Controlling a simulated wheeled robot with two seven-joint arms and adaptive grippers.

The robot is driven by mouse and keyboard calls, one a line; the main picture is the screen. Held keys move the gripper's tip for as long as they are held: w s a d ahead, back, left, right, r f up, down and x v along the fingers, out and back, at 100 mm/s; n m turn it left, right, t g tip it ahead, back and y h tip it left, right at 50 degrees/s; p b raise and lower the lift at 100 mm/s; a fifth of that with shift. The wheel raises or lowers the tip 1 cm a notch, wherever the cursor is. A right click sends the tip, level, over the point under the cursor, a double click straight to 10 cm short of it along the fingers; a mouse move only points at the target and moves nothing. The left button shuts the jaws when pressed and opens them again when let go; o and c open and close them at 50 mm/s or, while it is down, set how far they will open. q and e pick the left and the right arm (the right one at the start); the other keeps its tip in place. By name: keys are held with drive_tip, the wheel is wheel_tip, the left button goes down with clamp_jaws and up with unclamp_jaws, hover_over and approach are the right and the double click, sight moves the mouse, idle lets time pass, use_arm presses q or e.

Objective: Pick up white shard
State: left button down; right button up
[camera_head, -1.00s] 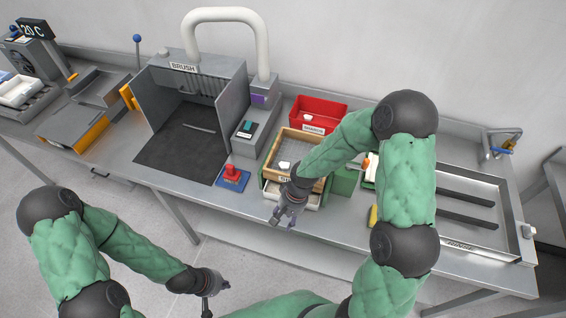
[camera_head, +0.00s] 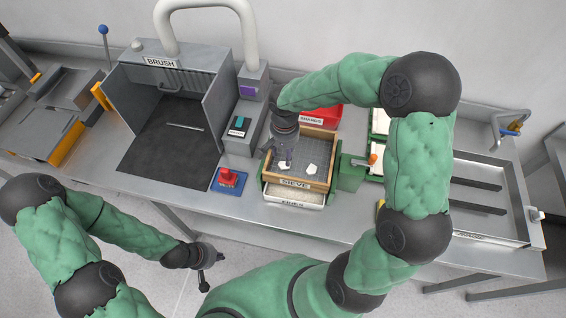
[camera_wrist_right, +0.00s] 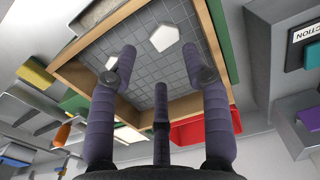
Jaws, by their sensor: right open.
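A white shard (camera_head: 312,168) lies on the grey mesh of the wooden-framed sieve (camera_head: 305,185). My right gripper (camera_head: 278,160) is over the left part of the sieve, left of the larger shard. In the right wrist view its three fingers (camera_wrist_right: 158,60) are spread, with nothing between them. My left gripper (camera_head: 205,277) hangs in front of the table; its fingers are too small to judge.
A white-filled drawer (camera_head: 293,199) sits under the sieve. A red bin (camera_head: 322,118) stands behind it and a green box (camera_head: 350,173) right of it. A red button on a blue base (camera_head: 228,181) and the brush booth (camera_head: 165,145) are to the left.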

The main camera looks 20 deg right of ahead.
sight(284, 165)
drive_tip(key=f, duration=0.2)
drive_tip(key=shift+w+f, duration=0.3)
drive_tip(key=shift+f, duration=0.1)
drive_tip(key=shift+w+d+f, duration=0.1)
drive_tip(key=shift+w+f, duration=0.05)
drive_tip(key=shift+f, duration=1.15)
drive_tip(key=shift+w+d+f, duration=0.1)
drive_tip(key=shift+f, duration=1.15)
drive_tip(key=shift+c, duration=0.3)
drive_tip(key=c, duration=0.7)
